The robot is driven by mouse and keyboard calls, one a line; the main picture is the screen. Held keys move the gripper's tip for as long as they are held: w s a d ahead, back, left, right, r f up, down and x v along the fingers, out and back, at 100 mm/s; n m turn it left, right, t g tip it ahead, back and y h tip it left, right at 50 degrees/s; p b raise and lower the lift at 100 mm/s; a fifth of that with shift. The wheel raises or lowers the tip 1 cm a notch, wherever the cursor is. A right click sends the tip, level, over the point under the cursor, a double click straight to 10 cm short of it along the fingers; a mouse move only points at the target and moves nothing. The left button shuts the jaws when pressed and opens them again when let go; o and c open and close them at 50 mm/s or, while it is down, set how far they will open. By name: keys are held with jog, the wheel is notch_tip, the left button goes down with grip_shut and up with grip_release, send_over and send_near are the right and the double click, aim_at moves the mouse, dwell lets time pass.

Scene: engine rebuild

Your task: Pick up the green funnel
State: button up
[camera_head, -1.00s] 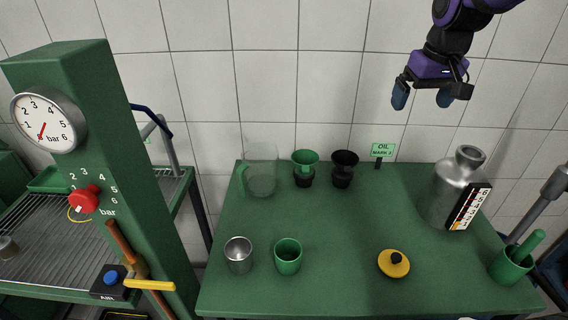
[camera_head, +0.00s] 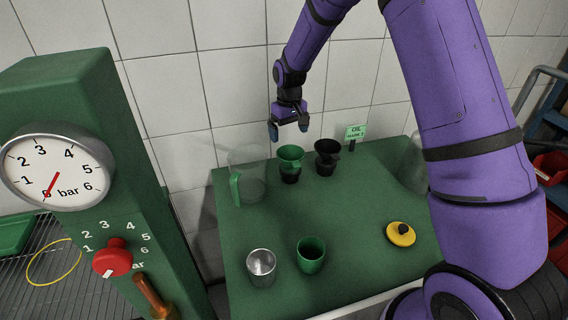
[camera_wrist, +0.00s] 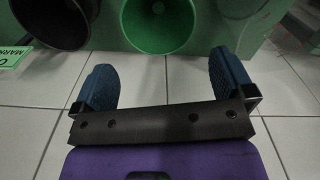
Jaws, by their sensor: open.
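The green funnel (camera_head: 290,154) stands in a black holder (camera_head: 290,176) near the back of the green table, between a clear jug and a black funnel. In the wrist view the green funnel (camera_wrist: 158,22) shows its round mouth, just beyond my fingertips and roughly centred between them. My gripper (camera_head: 288,130) is above the funnel and apart from it, with its two blue fingers pointing down. In the wrist view my gripper (camera_wrist: 163,72) is open and empty.
A black funnel (camera_head: 327,153) stands close to the right, and a clear jug with green handle (camera_head: 250,180) close to the left. A metal cup (camera_head: 261,266), green cup (camera_head: 311,257) and yellow lid (camera_head: 401,234) sit nearer the front.

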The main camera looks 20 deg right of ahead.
aim_at(289, 156)
jog(key=f, duration=0.9)
jog(key=shift+s+f, duration=0.25)
jog(key=shift+f, duration=0.15)
jog(key=c, duration=0.5)
